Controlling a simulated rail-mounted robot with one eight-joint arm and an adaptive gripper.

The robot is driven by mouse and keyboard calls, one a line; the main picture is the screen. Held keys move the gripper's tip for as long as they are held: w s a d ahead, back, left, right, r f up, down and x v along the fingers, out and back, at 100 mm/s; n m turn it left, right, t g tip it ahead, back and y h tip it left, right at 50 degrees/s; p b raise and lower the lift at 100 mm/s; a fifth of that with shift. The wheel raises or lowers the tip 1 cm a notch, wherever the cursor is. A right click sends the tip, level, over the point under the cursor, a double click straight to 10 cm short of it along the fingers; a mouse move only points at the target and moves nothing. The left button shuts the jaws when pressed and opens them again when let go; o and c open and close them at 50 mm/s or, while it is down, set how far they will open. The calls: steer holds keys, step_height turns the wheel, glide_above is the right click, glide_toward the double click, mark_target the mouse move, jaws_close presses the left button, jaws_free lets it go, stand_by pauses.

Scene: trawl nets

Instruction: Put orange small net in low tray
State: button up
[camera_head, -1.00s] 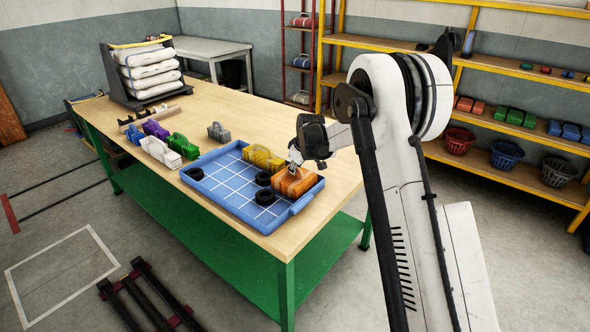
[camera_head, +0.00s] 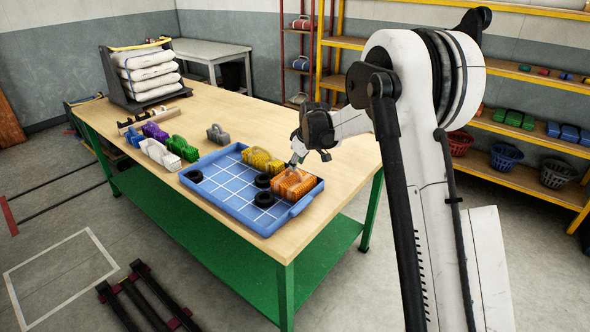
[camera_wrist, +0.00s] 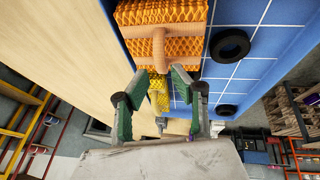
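The orange small net (camera_head: 293,185) is a bundled mesh block with a tan band. It sits inside the right end of the low blue tray (camera_head: 228,205), which has white grid lines on its floor. In the wrist view the net (camera_wrist: 193,42) fills the top middle, its band facing my gripper. My gripper (camera_wrist: 160,80) is open, its two fingertips apart with nothing between them, and just off the net's band. In the head view my gripper (camera_head: 295,160) is just above the net; its fingertips are small there.
Black rings (camera_head: 264,198) and a yellow net (camera_head: 262,160) share the tray. White (camera_head: 158,152), green (camera_head: 182,148), purple (camera_head: 154,131) and grey nets (camera_head: 217,133) stand behind it on the wooden table (camera_head: 215,100). The table's right front is clear.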

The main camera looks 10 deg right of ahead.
steer(key=s+r+m+t, duration=0.1)
steer(key=s+r+m, duration=0.1)
steer(key=s+r, duration=0.95)
steer(key=s+r+m, duration=0.2)
steer(key=s+r, duration=0.6)
steer(key=s, duration=0.6)
steer(key=s+f+m, duration=0.2)
steer(key=s, duration=1)
steer(key=s+f+m+t+h, duration=0.1)
steer(key=s+f+m, duration=0.1)
steer(key=s, duration=1)
steer(key=shift+s+a+f, duration=0.3)
steer(key=shift+s+f, duration=0.05)
steer(key=shift+f, duration=0.3)
